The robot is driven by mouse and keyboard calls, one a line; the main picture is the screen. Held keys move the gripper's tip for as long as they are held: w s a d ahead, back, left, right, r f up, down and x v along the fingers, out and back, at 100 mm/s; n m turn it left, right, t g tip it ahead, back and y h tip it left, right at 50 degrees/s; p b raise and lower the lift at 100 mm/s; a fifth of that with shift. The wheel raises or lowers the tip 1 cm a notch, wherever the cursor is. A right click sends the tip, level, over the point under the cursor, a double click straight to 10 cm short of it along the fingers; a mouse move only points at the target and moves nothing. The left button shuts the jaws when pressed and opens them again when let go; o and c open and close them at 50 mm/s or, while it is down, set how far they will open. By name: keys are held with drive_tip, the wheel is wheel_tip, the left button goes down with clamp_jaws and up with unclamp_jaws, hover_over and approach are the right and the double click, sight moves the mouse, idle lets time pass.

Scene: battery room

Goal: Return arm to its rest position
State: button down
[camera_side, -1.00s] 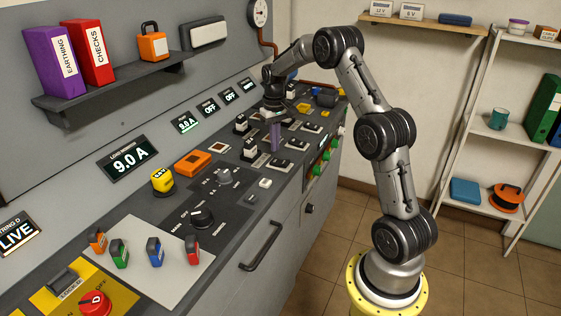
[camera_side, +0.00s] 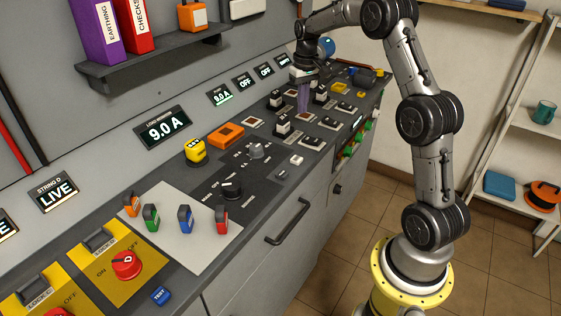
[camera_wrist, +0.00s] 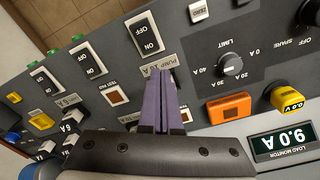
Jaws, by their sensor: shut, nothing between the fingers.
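My gripper (camera_side: 303,103) points down over the far half of the control panel (camera_side: 268,187), with its purple fingers together and nothing between them. The wrist view shows the shut fingers (camera_wrist: 158,78) beside the PUMP 16 A label (camera_wrist: 160,66), close to a black ON/OFF rocker switch (camera_wrist: 145,35). Whether the fingertips touch the panel I cannot tell. My arm reaches from its yellow-rimmed base at the right, up and across to the panel.
An orange block (camera_side: 226,134) and a yellow knob (camera_side: 195,151) stand on the panel near the load monitor (camera_side: 164,129), which reads 9.0 A. Coloured tags (camera_side: 186,219) stand on a pale plate. A white shelf rack (camera_side: 512,120) stands at right. Floor between is clear.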

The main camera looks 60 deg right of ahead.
drive_tip(key=s+a+r+n+t, duration=0.2)
drive_tip(key=s+a+r, duration=0.2)
drive_tip(key=a+r, duration=0.45)
drive_tip(key=s+a+r+n+t, duration=0.15)
drive_tip(key=s+a+r, duration=0.25)
drive_tip(key=a+r, duration=0.5)
drive_tip(key=s+a+f+n+t, duration=0.2)
drive_tip(key=s+a, duration=0.6)
drive_tip(key=s, duration=0.4)
drive_tip(key=s+a+f, duration=0.1)
drive_tip(key=s+f, duration=0.5)
drive_tip(key=f, duration=0.1)
drive_tip(key=shift+s+a, duration=0.3)
drive_tip(key=shift+s, duration=0.05)
drive_tip(key=shift+g, duration=0.25)
